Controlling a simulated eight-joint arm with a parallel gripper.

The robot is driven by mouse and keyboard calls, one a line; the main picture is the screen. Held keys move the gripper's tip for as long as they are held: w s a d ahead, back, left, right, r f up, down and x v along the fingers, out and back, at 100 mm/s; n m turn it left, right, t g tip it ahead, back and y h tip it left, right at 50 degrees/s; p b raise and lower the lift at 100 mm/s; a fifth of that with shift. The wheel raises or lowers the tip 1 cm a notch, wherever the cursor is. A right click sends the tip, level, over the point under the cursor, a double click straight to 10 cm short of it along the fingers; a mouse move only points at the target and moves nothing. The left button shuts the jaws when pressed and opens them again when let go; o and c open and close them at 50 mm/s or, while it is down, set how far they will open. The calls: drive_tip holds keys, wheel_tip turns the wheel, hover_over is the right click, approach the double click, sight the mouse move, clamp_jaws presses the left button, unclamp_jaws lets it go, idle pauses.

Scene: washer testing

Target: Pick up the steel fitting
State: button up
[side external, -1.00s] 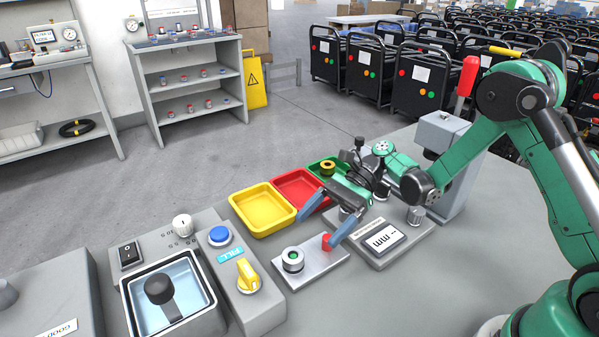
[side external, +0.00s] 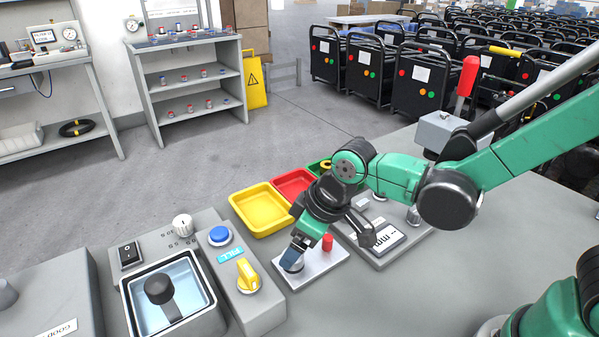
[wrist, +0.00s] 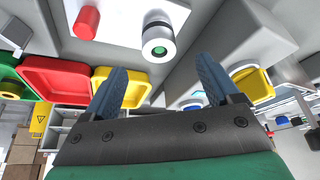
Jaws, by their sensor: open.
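The steel fitting (wrist: 158,42) is a short silvery cylinder with a green ring and dark centre. It stands on a light plate (wrist: 118,22), beside a red peg (wrist: 87,22). My gripper (wrist: 161,68) is open, its blue fingers spread to either side of the fitting's line, with nothing between the tips. In the side view my gripper (side external: 293,258) points down over the left part of the plate and hides most or all of the fitting. Whether the fingers touch it cannot be told.
Yellow (side external: 261,228), red (side external: 291,184) and green trays lie behind the plate. A device with a display (side external: 385,238) is to the right. A control box with a yellow knob (side external: 248,275) and a water basin (side external: 170,296) is to the left. Bench space in front is clear.

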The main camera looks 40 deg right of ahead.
drive_tip(key=shift+x, duration=2.25)
clamp_jaws()
drive_tip(key=shift+r, duration=0.1)
wheel_tip(320, 180, up, 25)
drive_tip(key=shift+f, duration=0.25)
drive_tip(key=shift+f, duration=0.1)
